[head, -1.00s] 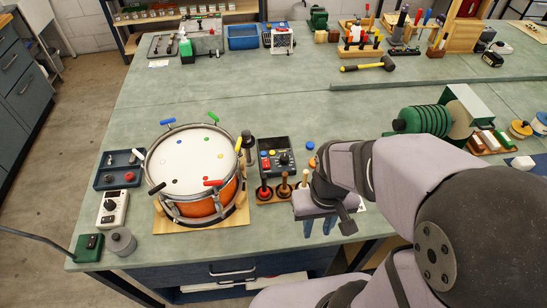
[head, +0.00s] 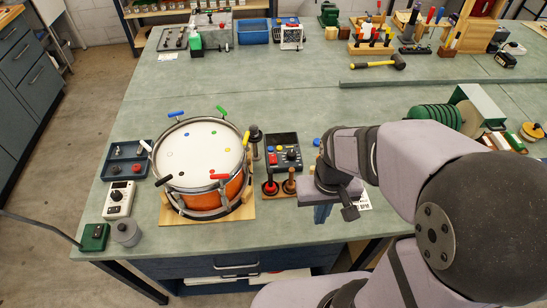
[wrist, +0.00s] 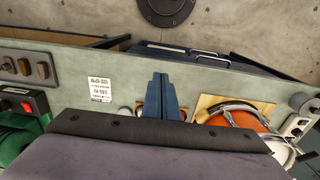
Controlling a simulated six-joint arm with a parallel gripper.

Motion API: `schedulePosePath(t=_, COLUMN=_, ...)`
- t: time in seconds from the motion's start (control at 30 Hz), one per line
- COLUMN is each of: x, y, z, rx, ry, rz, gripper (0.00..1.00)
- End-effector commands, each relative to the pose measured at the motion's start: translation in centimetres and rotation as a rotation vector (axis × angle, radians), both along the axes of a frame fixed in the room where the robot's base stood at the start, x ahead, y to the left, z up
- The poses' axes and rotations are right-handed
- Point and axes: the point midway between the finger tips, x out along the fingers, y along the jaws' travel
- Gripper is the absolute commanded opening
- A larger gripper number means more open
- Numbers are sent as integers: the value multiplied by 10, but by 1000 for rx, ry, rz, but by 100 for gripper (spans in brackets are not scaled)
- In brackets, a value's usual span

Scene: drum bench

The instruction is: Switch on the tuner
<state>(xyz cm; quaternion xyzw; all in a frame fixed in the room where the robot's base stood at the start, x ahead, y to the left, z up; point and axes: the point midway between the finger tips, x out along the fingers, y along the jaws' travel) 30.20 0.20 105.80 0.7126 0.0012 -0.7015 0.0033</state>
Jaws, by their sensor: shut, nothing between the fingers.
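I cannot tell for sure which device is the tuner. A white box with a dark dial and a small display (head: 119,199) stands on the bench left of the drum. A black panel with coloured buttons and a knob (head: 284,152) stands right of the drum. My gripper (head: 322,214) points down near the bench's front edge, right of the drum and nearer than the black panel. Its fingers also show in the wrist view (wrist: 160,95), closed together with nothing between them. My gripper and arm hide part of the tool stand and the bench behind.
The drum (head: 199,155) sits on a wooden board, with coloured keys on its rim. Wooden-handled tools (head: 289,184) stand beside my gripper. A green box with a dark switch (head: 94,237) and a grey canister (head: 126,233) are at the front left. The bench behind the drum is clear.

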Motion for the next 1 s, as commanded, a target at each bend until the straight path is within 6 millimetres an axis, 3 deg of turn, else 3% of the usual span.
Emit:
schedulePosePath(t=0.27, x=82, y=14, z=1, rx=-5, ry=-58, rz=4, gripper=0)
schedulePosePath(t=0.6, x=195, y=46, z=0, rx=-5, ry=-145, rz=1, gripper=0)
schedulePosePath(t=0.8, x=242, y=66, z=-1, rx=-1, ry=-188, rz=-1, gripper=0)
schedulePosePath(t=1.0, x=267, y=78, z=-2, rx=2, ry=-213, rz=-5, gripper=0)
